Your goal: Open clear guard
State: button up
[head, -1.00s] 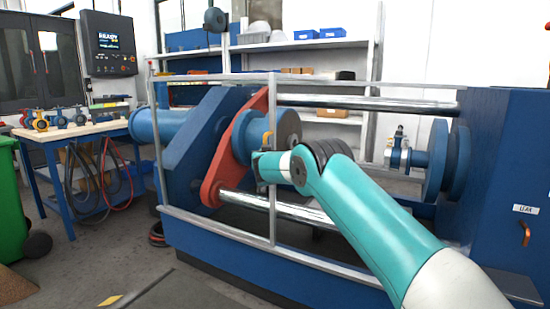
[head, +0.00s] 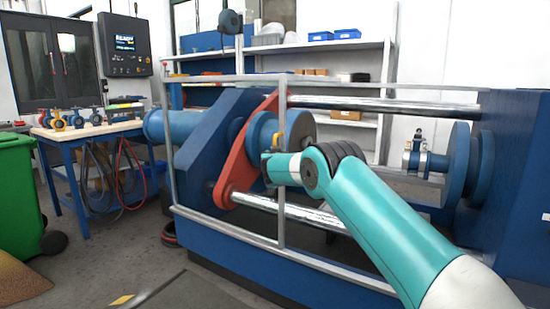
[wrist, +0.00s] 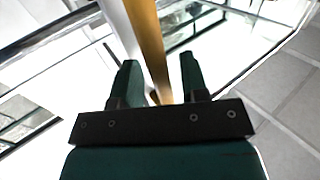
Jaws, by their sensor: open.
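The clear guard is a see-through panel in a grey metal frame (head: 281,205) across the front of the blue machine. It looks closed. Its yellow handle (head: 279,139) stands by the upright frame bar, just above the end of my arm. In the wrist view, my gripper (wrist: 158,61) is open. The yellow handle (wrist: 151,45) runs between its two dark green fingers, with a gap to each side. A pale frame bar lies just left of the handle. In the head view my wrist hides most of the gripper and the lower handle.
Behind the guard are a blue valve body, a red flange plate (head: 243,165) and steel rods (head: 300,214). A control screen (head: 125,45), a workbench with valves (head: 90,128) and a green bin (head: 17,195) are at left. Open floor lies at front left.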

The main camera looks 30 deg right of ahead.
jog(key=v, duration=1.7)
jog(key=shift+s, duration=0.15)
jog(key=shift+a, duration=0.15)
jog(key=s+a+n+g+y, duration=0.4)
jog(key=s+a+g, duration=0.15)
jog(key=s, duration=0.95)
jog(key=s+a+n+g+y, duration=0.4)
jog(key=s+a, duration=0.3)
jog(key=s, duration=0.7)
jog(key=s+a+n+g+y, duration=0.3)
jog(key=s+a+g, duration=0.35)
jog(key=s, duration=0.85)
notch_tip(320, 180, up, 27)
jog(key=p, duration=2.7)
jog(key=shift+s+n+g, duration=0.3)
